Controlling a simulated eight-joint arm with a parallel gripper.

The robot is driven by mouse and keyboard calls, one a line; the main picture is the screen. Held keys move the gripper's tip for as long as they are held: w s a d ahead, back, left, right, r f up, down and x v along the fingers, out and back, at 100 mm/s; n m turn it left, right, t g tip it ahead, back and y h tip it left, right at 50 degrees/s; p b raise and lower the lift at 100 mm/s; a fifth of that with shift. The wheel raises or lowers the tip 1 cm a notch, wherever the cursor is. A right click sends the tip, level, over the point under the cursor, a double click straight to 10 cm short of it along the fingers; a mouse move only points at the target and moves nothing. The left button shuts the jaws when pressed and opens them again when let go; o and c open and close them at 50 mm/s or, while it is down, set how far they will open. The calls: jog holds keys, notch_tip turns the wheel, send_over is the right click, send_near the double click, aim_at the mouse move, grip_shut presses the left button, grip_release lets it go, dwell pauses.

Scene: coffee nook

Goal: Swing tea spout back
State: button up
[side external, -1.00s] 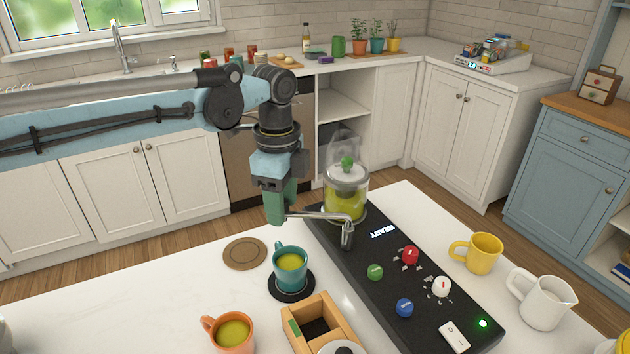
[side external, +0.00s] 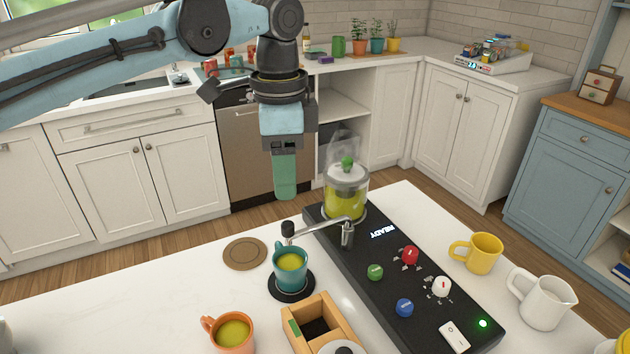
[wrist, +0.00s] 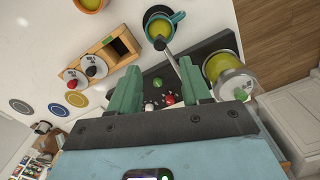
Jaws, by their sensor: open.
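The tea spout (side external: 322,225) is a thin metal arm with a black knob (side external: 288,229) at its free end. It reaches left from the black machine (side external: 345,262), and its knob end appears over or near the teal mug (side external: 290,271), which holds yellow-green tea on a black coaster. In the wrist view the spout (wrist: 175,58) runs from the glass tea vessel's side to the mug (wrist: 160,27). My gripper (side external: 285,194) is above the spout, apart from it. Its green fingers stand open and empty in the wrist view (wrist: 160,88).
A glass tea vessel (side external: 346,196) stands at the machine's back end. An orange mug (side external: 229,333) and a wooden box (side external: 318,325) are at the front. A yellow mug (side external: 478,253) and white pitcher (side external: 541,299) stand right of the machine. A bare round coaster (side external: 245,253) lies left.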

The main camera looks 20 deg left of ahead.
jog(key=s+a+r+n+t, duration=0.1)
jog(key=a+r+n, duration=0.15)
jog(key=a, duration=0.35)
jog(key=s+a+r+n+t, duration=0.1)
jog(key=a+n, duration=0.2)
jog(key=a, duration=0.3)
jog(key=s+a+f+n+t, duration=0.4)
jog(key=s+a+f+n, duration=0.2)
jog(key=s+a+f, duration=0.3)
jog(key=shift+s+a+t, duration=0.3)
jog(key=shift+s+a, duration=0.45)
jog(key=shift+a, duration=0.9)
jog(key=shift+n, duration=0.25)
